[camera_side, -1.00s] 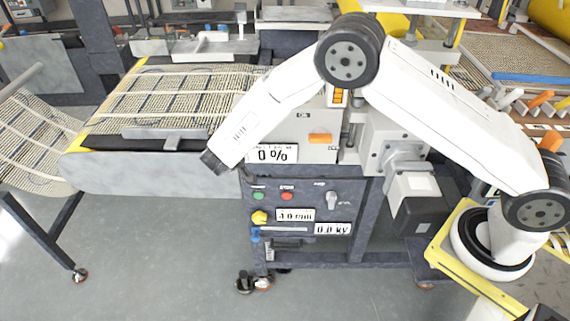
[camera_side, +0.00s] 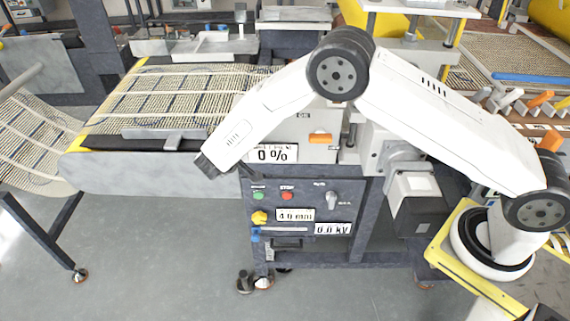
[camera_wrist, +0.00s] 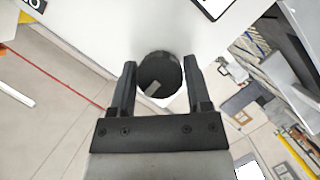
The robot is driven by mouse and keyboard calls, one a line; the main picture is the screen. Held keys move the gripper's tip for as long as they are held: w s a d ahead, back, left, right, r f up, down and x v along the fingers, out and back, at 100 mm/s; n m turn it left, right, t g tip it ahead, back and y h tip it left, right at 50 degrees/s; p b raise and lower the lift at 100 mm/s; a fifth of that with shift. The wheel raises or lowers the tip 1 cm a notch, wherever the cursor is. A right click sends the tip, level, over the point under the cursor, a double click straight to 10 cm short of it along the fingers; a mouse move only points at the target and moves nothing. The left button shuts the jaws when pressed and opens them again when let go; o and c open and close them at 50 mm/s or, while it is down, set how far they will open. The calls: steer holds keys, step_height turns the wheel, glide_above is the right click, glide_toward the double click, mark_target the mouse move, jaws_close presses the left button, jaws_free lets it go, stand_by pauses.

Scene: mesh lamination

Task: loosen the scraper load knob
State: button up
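A round black knob (camera_wrist: 160,74) with a pale pointer mark sits on a white surface in the wrist view. I take it to be the scraper load knob; no label on it is legible. My gripper (camera_wrist: 160,72) has one finger on each side of the knob, with the knob centred between the tips. The fingers are spread and no clear squeeze shows. Whether the tips touch its sides is hard to tell. In the side view my gripper (camera_side: 203,164) is by the left edge of the white machine housing, and the knob is hidden there.
Below is a control panel (camera_side: 300,215) with green and red buttons, a yellow knob and displays. A grey scraper bar (camera_side: 150,133) lies across the belt end at left. Open floor lies below the conveyor.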

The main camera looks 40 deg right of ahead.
steer(key=shift+o, duration=1.3)
steer(key=v, duration=0.7)
steer(key=shift+s+a, duration=0.2)
steer(key=shift+a, duration=0.1)
steer(key=shift+r, duration=0.2)
steer(key=w+d+r+n+t+y, duration=0.2)
steer(key=w+d+r+t+y, duration=0.25)
steer(key=r+y, duration=0.3)
steer(key=s+d+f+g+y, duration=0.1)
steer(key=s+d+g+y, duration=0.1)
steer(key=s, duration=0.7)
steer(key=s+d+f+g+y, duration=0.1)
steer(key=s+d+g, duration=0.3)
steer(key=s, duration=0.6)
steer(key=s+d+f+g+y, duration=0.2)
steer(key=s+d+f+g, duration=0.1)
steer(key=s, duration=0.6)
steer(key=shift+s+d+n+y, duration=0.3)
steer(key=shift+s+d+y, duration=0.05)
